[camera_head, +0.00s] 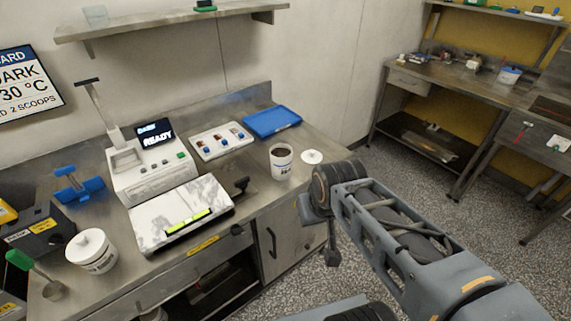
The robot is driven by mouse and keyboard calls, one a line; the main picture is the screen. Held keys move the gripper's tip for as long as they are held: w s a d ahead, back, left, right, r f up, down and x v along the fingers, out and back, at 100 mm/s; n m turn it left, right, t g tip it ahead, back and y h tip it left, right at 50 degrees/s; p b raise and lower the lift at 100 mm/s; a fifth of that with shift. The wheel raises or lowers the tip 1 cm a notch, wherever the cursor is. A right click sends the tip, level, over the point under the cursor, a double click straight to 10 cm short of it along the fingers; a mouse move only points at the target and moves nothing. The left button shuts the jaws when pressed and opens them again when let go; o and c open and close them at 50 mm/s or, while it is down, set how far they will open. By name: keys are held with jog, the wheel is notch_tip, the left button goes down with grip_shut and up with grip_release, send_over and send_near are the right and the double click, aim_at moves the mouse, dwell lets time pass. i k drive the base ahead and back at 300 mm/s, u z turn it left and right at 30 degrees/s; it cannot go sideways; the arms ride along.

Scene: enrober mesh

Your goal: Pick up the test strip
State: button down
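No object is plainly recognisable as a test strip. A narrow yellow-green bar with dark ends (188,222) lies on the white marble slab (160,212) near the front of the steel counter; I cannot tell if it is the strip. My arm reaches in from the lower right. The dark end part hanging below its wrist, which seems to be my gripper (332,256), is in front of the cabinet, right of the slab and clear of the counter. Its fingers are too small and dark to read. I see nothing held.
Behind the slab stands a white machine (155,170) with a READY screen. A sample tray (222,141), a blue tray (272,122), an open white tub (281,162) and a white lid (312,157) are on the counter. Floor lies right.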

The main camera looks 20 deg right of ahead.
aim_at(240, 136)
jog(key=u, duration=0.4)
jog(key=k, duration=0.25)
jog(key=z, duration=0.4)
jog(key=i, duration=1.05)
jog(key=u, duration=0.75)
